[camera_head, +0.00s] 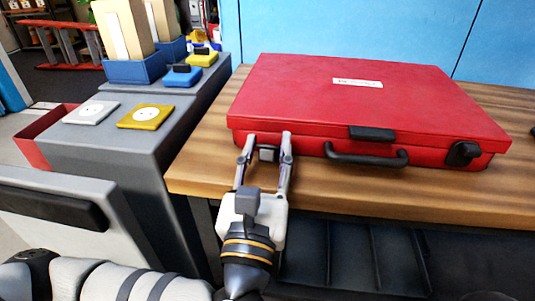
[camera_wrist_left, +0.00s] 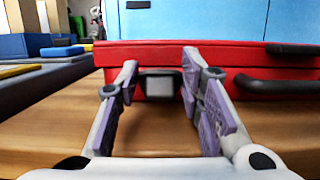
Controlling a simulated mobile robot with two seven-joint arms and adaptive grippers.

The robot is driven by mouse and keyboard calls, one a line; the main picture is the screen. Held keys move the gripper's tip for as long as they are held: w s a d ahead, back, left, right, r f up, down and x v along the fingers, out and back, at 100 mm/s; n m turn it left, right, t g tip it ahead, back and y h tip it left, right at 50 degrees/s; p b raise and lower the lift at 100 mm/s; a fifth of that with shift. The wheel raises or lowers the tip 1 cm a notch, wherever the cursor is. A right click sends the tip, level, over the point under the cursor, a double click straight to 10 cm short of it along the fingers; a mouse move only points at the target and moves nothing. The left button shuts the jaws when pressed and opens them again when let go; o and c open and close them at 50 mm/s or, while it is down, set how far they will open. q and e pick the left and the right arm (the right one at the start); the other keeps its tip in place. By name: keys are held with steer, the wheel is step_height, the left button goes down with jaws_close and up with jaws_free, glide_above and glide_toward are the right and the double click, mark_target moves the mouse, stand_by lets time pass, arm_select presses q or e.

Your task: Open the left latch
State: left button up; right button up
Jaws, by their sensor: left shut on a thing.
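A red case (camera_head: 350,95) lies closed on the wooden workbench, with a white label on its lid. Its left latch (camera_head: 268,154) is a small grey-black block on the front face; it also shows in the left wrist view (camera_wrist_left: 158,84). The right latch (camera_head: 463,153) is a dark rounded piece near the right front corner. My right gripper is not in view.
A black handle (camera_head: 366,157) sticks out of the case front, right of my left gripper. A grey cabinet (camera_head: 170,125) with yellow and white plates stands left of the workbench (camera_head: 215,170). A blue wall (camera_head: 370,35) is behind. Bare wood lies before the case.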

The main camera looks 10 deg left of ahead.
arm_select(q)
steer(key=o, duration=0.8)
steer(key=shift+o, duration=0.2)
steer(key=v, duration=1.2)
